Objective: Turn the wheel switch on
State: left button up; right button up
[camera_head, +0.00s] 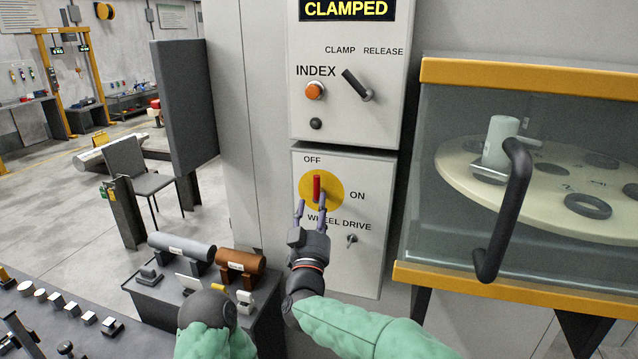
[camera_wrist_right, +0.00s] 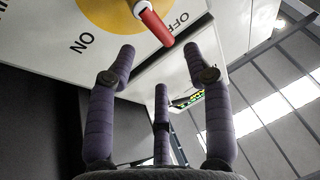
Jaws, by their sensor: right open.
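The wheel drive switch is a red lever (camera_head: 317,188) on a yellow disc (camera_head: 335,191), on a pale panel (camera_head: 370,252). The lever stands upright, towards the OFF label; ON is to its right. My right gripper (camera_head: 310,208) is open just below the lever, its purple fingers pointing up. In the right wrist view, the red lever (camera_wrist_right: 155,27) lies beyond and between the spread fingertips (camera_wrist_right: 158,58), with nothing gripped. Contact cannot be told. My left arm's dark end (camera_head: 206,309) is low in the head view; its fingers cannot be made out.
Above is a panel with an INDEX button (camera_head: 314,90), a clamp lever (camera_head: 357,85) and a CLAMPED display (camera_head: 346,9). A glass-fronted cabinet (camera_head: 440,150) with a protruding black handle (camera_head: 513,200) is at right.

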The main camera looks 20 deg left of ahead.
aim_at(319, 184)
jog(key=x, duration=0.8)
jog(key=shift+w, duration=0.3)
grip_shut()
